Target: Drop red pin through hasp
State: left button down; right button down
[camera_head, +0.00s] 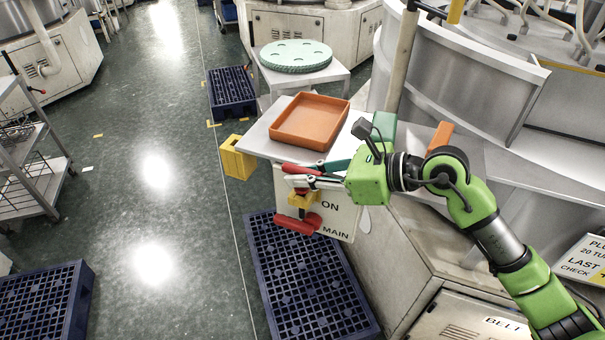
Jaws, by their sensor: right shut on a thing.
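My right gripper (304,180) comes in from the right and is shut on a red pin (298,169), with the red piece showing at its fingertips. The fingers partly cover it, so its exact tilt is hard to tell. Just below the fingertips is a yellow hasp (301,201) on the front of a pale switch box (343,212) marked ON and MAIN. A red lever handle (297,223) sticks out under the hasp. I cannot tell whether the pin touches the hasp; the hasp's hole is not visible. My left gripper is not in view.
An orange tray (311,140) lies on a light table (256,137) behind the gripper. A yellow bin (238,158) and a blue pallet (303,290) stand on the floor nearby. A round green plate (296,56) is farther back.

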jog(key=shift+f+b, duration=0.5)
jog(key=shift+f, duration=0.05)
jog(key=c, duration=2)
grip_release()
jog(key=shift+o, duration=0.2)
jog(key=v, duration=1.2)
